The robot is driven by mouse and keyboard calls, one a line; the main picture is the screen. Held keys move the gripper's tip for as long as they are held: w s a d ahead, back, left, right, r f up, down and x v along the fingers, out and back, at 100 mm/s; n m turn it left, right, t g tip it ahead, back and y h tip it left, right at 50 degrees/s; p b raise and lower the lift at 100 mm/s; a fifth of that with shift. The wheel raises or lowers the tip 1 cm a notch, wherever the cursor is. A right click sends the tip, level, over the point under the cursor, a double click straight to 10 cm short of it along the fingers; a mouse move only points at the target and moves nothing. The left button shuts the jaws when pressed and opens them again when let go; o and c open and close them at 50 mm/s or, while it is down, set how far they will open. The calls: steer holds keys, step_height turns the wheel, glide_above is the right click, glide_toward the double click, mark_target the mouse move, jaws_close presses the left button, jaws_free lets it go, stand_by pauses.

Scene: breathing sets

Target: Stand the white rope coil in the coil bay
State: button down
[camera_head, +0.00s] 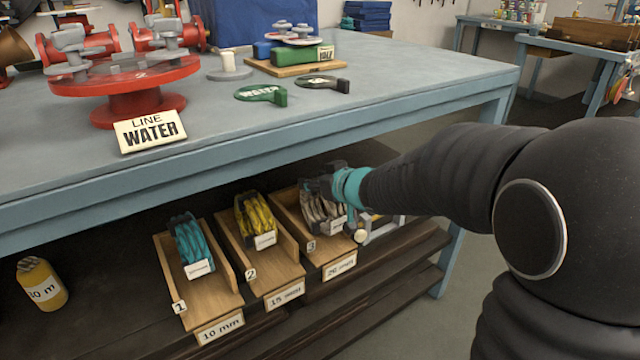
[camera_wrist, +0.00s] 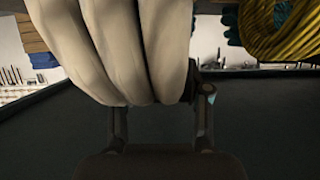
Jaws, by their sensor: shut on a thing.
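The white rope coil (camera_head: 315,206) stands in the third wooden bay (camera_head: 289,214), labelled 3 with a front tag that seems to read 26 mm. My gripper (camera_head: 345,208) is shut on this coil, at the right end of the shelf row. My gripper and wrist hide part of the coil. In the wrist view the white rope coil (camera_wrist: 125,45) fills the upper middle, its thick strands close above my gripper (camera_wrist: 155,115). I cannot tell whether the coil rests fully on the bay floor.
A yellow coil (camera_head: 254,217) stands in bay 2 and a teal coil (camera_head: 190,243) in bay 1. A yellow canister (camera_head: 41,283) stands on the shelf at left. The blue tabletop edge (camera_head: 300,132) overhangs the bays, close above my arm.

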steer(key=r+x, duration=0.1)
steer(key=x, duration=0.5)
steer(key=shift+w+a, duration=0.3)
steer(key=shift+w, duration=0.05)
stand_by(0.3)
steer(key=shift+f, duration=0.15)
steer(key=shift+c, duration=2.2)
jaws_free()
steer(key=shift+f, duration=0.1)
